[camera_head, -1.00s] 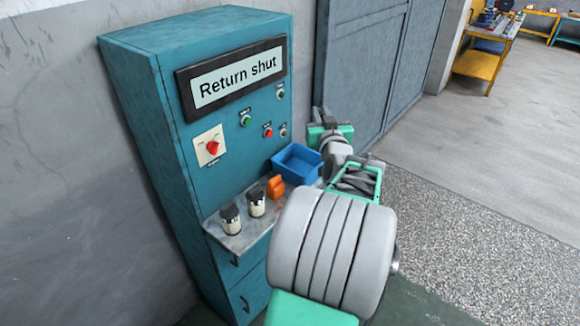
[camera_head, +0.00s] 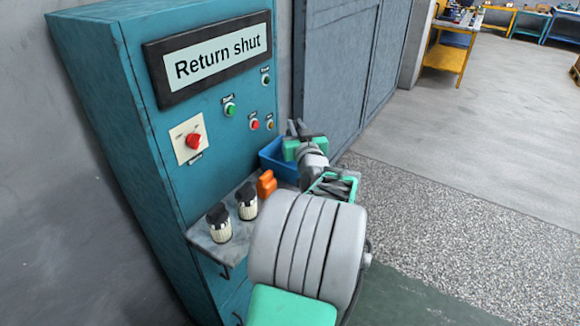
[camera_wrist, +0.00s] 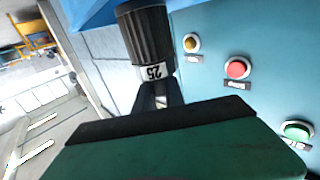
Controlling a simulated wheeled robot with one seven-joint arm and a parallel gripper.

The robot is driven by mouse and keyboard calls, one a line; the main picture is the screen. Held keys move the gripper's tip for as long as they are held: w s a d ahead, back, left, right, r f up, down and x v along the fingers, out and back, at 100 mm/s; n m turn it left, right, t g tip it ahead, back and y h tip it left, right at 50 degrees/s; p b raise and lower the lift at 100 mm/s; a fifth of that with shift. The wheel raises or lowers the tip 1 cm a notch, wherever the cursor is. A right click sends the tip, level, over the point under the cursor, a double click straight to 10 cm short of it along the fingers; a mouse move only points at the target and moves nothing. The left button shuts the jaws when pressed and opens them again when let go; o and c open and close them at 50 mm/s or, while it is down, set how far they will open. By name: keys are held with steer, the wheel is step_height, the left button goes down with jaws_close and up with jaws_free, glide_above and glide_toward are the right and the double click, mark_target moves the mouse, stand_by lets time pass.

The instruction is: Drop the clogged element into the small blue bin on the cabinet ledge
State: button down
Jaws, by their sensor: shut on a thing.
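My gripper (camera_head: 297,128) is over the right part of the small blue bin (camera_head: 271,158), which stands at the far end of the cabinet ledge (camera_head: 204,236). In the wrist view my gripper (camera_wrist: 160,95) is shut on an element with a ribbed black cap (camera_wrist: 145,35) and a white band marked 25. Blue at the top of the wrist view looks like the bin (camera_wrist: 90,12). My wrist hides part of the bin.
Two black-capped, white-bodied elements (camera_head: 219,224) (camera_head: 246,200) stand on the ledge beside an orange object (camera_head: 266,185). The teal cabinet (camera_head: 110,130) has a red switch (camera_head: 193,141), push buttons and a sign reading "Return shut" (camera_head: 217,57). Open floor lies to the right.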

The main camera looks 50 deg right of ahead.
step_height(320, 180, down, 2)
steer(key=shift+f, duration=0.25)
steer(key=c, duration=1.3)
jaws_free()
steer(key=b+v, duration=0.2)
steer(key=v, duration=0.6)
